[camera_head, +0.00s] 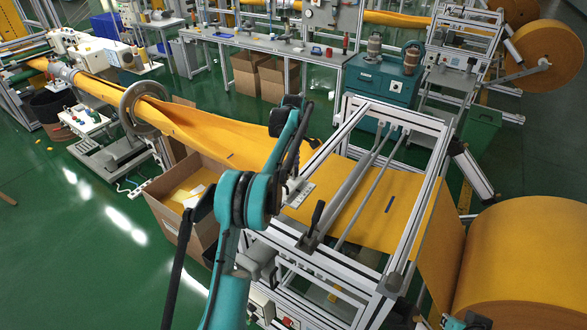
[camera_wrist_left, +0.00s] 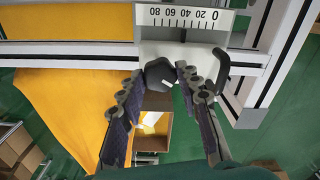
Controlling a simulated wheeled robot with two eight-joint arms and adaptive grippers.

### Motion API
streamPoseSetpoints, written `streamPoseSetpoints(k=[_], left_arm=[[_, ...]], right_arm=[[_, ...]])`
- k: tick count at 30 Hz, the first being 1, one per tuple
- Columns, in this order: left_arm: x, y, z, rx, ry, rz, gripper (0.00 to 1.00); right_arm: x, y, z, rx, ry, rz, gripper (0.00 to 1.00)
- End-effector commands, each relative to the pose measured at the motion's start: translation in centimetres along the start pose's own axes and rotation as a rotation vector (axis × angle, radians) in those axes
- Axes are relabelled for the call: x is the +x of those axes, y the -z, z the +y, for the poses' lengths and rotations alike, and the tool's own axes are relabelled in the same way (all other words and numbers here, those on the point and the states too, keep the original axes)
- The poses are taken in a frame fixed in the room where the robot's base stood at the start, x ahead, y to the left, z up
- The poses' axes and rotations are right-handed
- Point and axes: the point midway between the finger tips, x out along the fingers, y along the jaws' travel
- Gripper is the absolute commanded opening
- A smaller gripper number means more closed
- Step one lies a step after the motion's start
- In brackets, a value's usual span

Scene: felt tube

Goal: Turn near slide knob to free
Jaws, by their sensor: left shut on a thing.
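The slide knob (camera_wrist_left: 158,73) is black and faceted and sits on a pale slide block in the left wrist view. My left gripper (camera_wrist_left: 161,78) has its two dark, padded fingertips on either side of the knob, shut on it. A white scale (camera_wrist_left: 184,17) marked 0 to 80 lies along the rail beside the block. A black curved lever (camera_wrist_left: 222,70) stands to the right of the knob. In the head view my left gripper (camera_head: 290,186) reaches down to the frame's near rail; my arm hides the knob there.
Yellow felt (camera_head: 350,200) runs through the aluminium frame (camera_head: 433,185) from the large roll (camera_head: 530,255). A cardboard box (camera_head: 165,218) is left of the frame.

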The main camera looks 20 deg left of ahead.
Motion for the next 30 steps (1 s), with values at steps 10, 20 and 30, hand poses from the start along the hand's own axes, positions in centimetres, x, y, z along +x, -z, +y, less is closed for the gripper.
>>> streamPoseSetpoints(k=[10, 20, 30], left_arm=[[-0.1, 0.1, 0.0, -0.001, -0.001, 0.001, 0.36], [0.0, 0.0, 0.0, 0.000, 0.000, 0.000, 0.55], [-4.2, 0.0, 0.0, 0.000, 0.000, 0.000, 0.55]], right_arm=[[0.0, 0.0, 0.0, 0.000, 0.000, 0.000, 0.00], [0.0, 0.0, 0.0, 0.000, 0.000, 0.000, 0.00], [0.0, 0.0, 0.0, 0.000, 0.000, 0.000, 0.00]])
